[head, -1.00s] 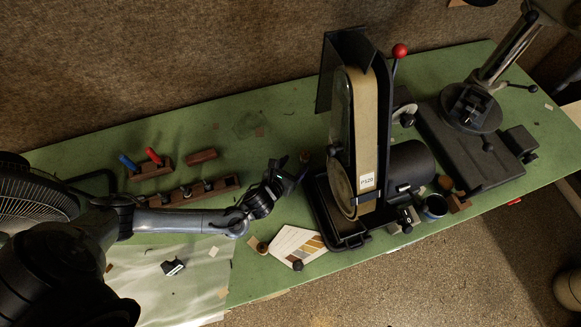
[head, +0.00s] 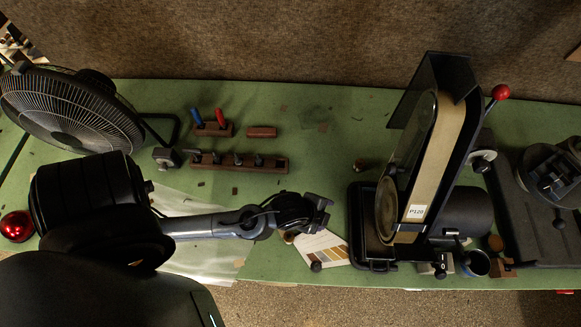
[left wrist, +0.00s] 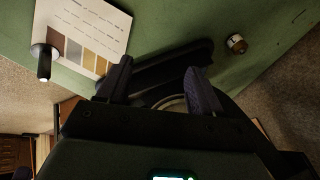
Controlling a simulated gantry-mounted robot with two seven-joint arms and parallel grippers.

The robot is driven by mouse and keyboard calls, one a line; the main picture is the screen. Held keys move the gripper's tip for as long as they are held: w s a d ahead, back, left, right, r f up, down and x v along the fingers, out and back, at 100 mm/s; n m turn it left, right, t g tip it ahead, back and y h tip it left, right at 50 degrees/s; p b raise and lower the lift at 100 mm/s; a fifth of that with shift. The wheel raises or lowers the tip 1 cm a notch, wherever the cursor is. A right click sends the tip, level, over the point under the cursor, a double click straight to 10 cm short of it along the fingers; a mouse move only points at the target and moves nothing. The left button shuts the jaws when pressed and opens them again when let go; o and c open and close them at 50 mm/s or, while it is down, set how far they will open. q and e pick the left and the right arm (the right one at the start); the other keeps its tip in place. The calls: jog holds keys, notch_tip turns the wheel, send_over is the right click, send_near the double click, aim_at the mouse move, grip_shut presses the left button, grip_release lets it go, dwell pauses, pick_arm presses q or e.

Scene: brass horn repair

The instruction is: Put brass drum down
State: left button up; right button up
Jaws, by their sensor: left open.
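A small brownish cylinder, which looks like the brass drum (head: 359,165), stands on the green bench just left of the belt sander in the head view. It also shows in the left wrist view (left wrist: 236,43), with a pale side and darker ends, clear of the fingers. My left gripper (head: 322,211) is open and empty, a short way below and left of the drum in the head view. Its two fingers (left wrist: 158,88) show spread apart in the left wrist view with nothing between them. My right gripper is in neither view.
The belt sander (head: 432,165) and its black tray (head: 374,266) stand right of my left gripper. A grit card (head: 322,248) lies just below it, with a dark knob (head: 316,266) on it. Wooden tool racks (head: 240,163) and a fan (head: 70,115) are at left.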

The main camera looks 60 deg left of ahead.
pick_arm(q)
jog(key=s+a+r+n+g, duration=0.2)
jog(key=s+a+n, duration=0.2)
jog(key=s+n, duration=0.4)
jog(key=shift+r+n+g+y, duration=0.3)
jog(key=shift+r+n+g, duration=0.1)
jog(key=shift+n, duration=0.3)
jog(key=shift+d, duration=0.1)
